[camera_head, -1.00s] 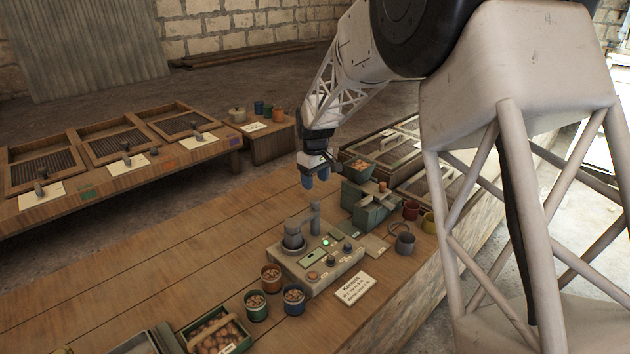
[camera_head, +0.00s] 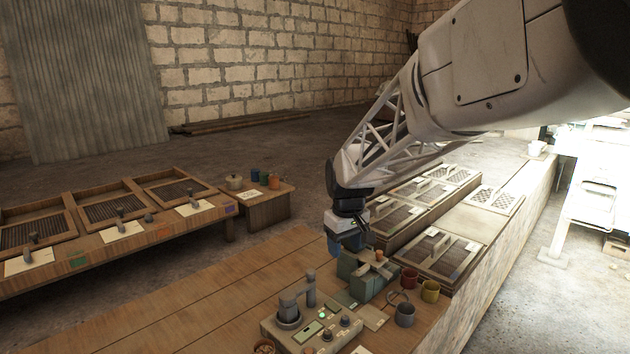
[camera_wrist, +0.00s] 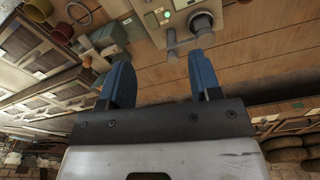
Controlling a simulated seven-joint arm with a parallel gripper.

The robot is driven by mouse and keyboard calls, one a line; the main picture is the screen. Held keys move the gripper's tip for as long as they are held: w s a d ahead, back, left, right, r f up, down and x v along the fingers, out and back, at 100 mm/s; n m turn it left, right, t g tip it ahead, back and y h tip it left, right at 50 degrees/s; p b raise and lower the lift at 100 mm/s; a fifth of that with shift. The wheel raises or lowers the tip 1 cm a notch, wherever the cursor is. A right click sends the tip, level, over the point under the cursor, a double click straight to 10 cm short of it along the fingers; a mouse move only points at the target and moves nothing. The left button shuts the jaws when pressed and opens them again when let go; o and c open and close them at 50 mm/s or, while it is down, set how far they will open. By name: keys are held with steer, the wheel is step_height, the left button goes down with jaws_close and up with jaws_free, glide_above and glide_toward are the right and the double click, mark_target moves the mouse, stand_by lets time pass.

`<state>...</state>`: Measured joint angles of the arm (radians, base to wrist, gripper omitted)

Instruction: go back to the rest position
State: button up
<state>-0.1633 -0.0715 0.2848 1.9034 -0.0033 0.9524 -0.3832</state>
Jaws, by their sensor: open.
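In the head view my arm and gripper hide part of the bench and of the framed trays behind. The grey control unit (camera_head: 312,330) with a green light and a cylinder stands on the bench nearer than the gripper; it also shows in the wrist view (camera_wrist: 160,14).
The green box device (camera_head: 366,280) stands close to my gripper. Beside it are a grey cup (camera_head: 405,314), a red cup (camera_head: 409,279) and a yellow cup (camera_head: 430,291). Framed trays (camera_head: 440,253) lie farther back. Another table with framed screens (camera_head: 105,240) stands at the left.

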steer(key=s+d+r+m+t, duration=0.15)
steer(key=s+d, duration=0.25)
steer(key=s, duration=0.6)
steer(key=s+d+r+m+g, duration=0.1)
steer(key=s+d+r+m, duration=0.2)
steer(key=s, duration=0.7)
steer(key=s+d+f+m, duration=0.1)
steer(key=s+d, duration=0.1)
steer(key=s, duration=0.6)
steer(key=s+d+f+m+t, duration=0.1)
steer(key=s+d, duration=0.1)
steer(key=s, duration=0.6)
steer(key=shift+s+f, duration=0.15)
steer(key=shift+f, duration=0.25)
steer(key=shift+d, duration=0.1)
